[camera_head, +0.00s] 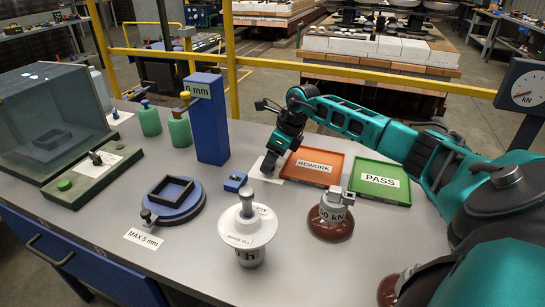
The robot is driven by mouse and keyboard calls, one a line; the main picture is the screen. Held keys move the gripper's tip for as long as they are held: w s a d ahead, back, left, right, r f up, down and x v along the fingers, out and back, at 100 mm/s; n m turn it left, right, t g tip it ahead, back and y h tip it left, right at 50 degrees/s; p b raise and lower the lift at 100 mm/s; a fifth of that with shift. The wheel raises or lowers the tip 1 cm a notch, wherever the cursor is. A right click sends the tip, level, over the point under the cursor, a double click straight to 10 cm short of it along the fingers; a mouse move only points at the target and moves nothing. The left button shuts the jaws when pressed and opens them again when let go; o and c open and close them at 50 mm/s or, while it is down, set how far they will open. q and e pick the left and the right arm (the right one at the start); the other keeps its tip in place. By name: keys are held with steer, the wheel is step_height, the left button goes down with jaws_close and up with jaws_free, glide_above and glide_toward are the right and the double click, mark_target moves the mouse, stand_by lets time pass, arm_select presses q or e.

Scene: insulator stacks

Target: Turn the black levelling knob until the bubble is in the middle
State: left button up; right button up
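A blue round base (190,212) with a black square frame stands front left, apart from the gripper. A small dark knob-like part (147,215) sits at its left edge. A small blue block (235,182) lies between base and gripper. I cannot tell which part is the levelling knob, and no bubble is discernible. My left gripper is out of view.
A white-flanged metal part (245,228) and a brown insulator (331,222) stand in front. The REWORK tray (341,161) and green PASS tray (403,197) lie right. A tall blue post (210,130), green bottles and a clear-walled box (50,110) stand left.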

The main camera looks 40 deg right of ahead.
steer(key=c, duration=0.8)
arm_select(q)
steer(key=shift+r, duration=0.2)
arm_select(e)
steer(key=shift+r+m+h+p, duration=0.15)
steer(key=shift+m+h+p, duration=0.15)
steer(key=shift+m+p, duration=0.35)
steer(key=m+h+p, duration=0.1)
steer(key=m+p, duration=0.1)
steer(key=m, duration=0.1)
steer(key=shift+a+t, duration=0.15)
steer(key=shift+t, duration=0.15)
steer(key=m+h+p, duration=0.1)
steer(key=m, duration=0.1)
steer(key=shift+m, duration=0.35)
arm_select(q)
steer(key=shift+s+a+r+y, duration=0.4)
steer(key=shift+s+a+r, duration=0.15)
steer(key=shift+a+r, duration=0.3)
arm_select(e)
steer(key=shift+a+m+h, duration=0.1)
steer(key=shift+m+h, duration=0.5)
steer(key=shift+m, duration=0.6)
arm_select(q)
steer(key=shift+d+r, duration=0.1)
arm_select(e)
steer(key=shift+m, duration=0.3)
